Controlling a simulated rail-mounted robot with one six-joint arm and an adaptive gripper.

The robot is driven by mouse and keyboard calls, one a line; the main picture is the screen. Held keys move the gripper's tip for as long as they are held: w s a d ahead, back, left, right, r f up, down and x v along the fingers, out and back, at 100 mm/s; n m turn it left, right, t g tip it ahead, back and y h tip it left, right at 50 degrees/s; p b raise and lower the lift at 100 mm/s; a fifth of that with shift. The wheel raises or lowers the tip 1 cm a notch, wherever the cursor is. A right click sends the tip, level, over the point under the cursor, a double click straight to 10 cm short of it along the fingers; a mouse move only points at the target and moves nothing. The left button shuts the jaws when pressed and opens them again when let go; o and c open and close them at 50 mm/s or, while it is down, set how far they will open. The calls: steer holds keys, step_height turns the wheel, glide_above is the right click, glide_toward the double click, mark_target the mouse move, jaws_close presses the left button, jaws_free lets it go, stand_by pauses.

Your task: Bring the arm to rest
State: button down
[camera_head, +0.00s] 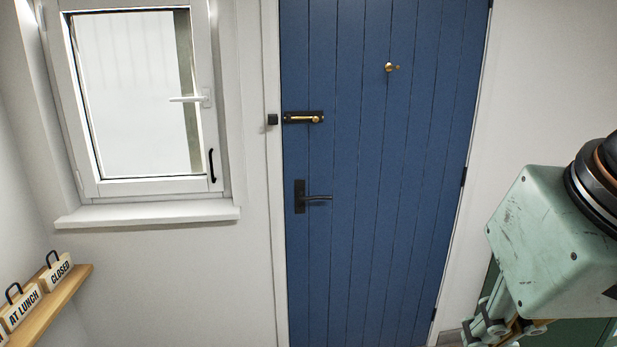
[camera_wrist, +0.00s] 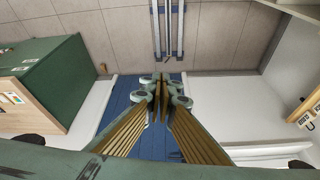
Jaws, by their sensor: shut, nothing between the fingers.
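My gripper (camera_wrist: 160,88) is in the middle of the wrist view, its ribbed brown fingers drawn together and shut, with nothing between them. In the head view, part of my pale green arm and wrist (camera_head: 555,240) fills the right edge; the fingertips are not clearly seen there. The gripper is in free air and touches nothing that I can see. The blue plank door (camera_head: 370,180) is shut in the head view, and part of it shows behind the fingers in the wrist view (camera_wrist: 117,103).
The door has a black lever handle (camera_head: 316,197) and a brass bolt (camera_head: 303,118). A white window (camera_head: 218,150) is at left, above a sill (camera_head: 150,213). A wooden shelf (camera_head: 72,290) holds signs. A green cabinet (camera_wrist: 50,75) stands left in the wrist view; tiled floor (camera_wrist: 225,35) is open.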

steer(key=s, duration=0.1)
steer(key=s+f, duration=0.1)
steer(key=s, duration=0.1)
steer(key=shift+s+d+f+n, duration=0.2)
steer(key=shift+d+n, duration=0.1)
steer(key=shift+d, duration=0.05)
steer(key=c, duration=3.4)
jaws_free()
